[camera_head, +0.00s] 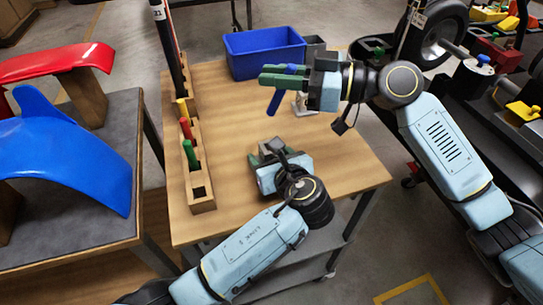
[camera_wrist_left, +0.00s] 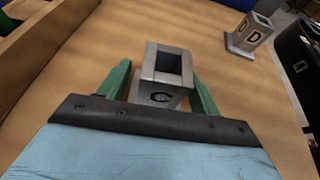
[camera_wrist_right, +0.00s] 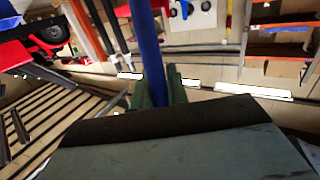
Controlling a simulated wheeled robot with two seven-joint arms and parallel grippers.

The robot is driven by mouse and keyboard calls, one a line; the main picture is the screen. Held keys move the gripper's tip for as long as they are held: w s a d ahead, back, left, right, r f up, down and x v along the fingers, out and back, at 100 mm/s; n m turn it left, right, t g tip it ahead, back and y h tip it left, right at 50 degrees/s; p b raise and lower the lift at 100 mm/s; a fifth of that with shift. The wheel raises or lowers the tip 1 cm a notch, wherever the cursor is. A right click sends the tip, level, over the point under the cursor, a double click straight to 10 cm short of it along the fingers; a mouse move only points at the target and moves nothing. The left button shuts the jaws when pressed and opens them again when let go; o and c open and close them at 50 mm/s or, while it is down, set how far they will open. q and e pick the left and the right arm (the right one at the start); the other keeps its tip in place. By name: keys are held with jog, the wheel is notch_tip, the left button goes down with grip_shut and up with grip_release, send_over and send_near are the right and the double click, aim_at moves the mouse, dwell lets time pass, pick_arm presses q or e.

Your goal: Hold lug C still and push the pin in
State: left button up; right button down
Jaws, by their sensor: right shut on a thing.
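Lug C (camera_wrist_left: 160,96), a grey metal block with a square hole on top, stands upright on the wooden table in the left wrist view. My left gripper (camera_head: 268,150) is low over the table, its green fingers open on either side of lug C; they also show in the left wrist view (camera_wrist_left: 161,78). My right gripper (camera_head: 284,79) is raised above the table near the blue bin and shut on a blue pin (camera_head: 274,103). The pin slants downward, its lower end free in the air. It also shows in the right wrist view (camera_wrist_right: 149,50).
Lug D (camera_wrist_left: 248,34) stands apart on the table. A wooden rack (camera_head: 201,204) on the table's left side holds green, red and yellow pins. A blue bin (camera_head: 262,59) sits at the back.

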pick_arm(q)
jog(key=c, duration=1.2)
pick_arm(e)
notch_tip(320, 180, down, 6)
jog(key=a+n+g+h, duration=0.2)
jog(key=g+h, duration=0.1)
jog(key=shift+w+a+n+g+h, duration=0.15)
jog(key=shift+a+n+g+h, duration=0.15)
jog(key=shift+a+g, duration=0.1)
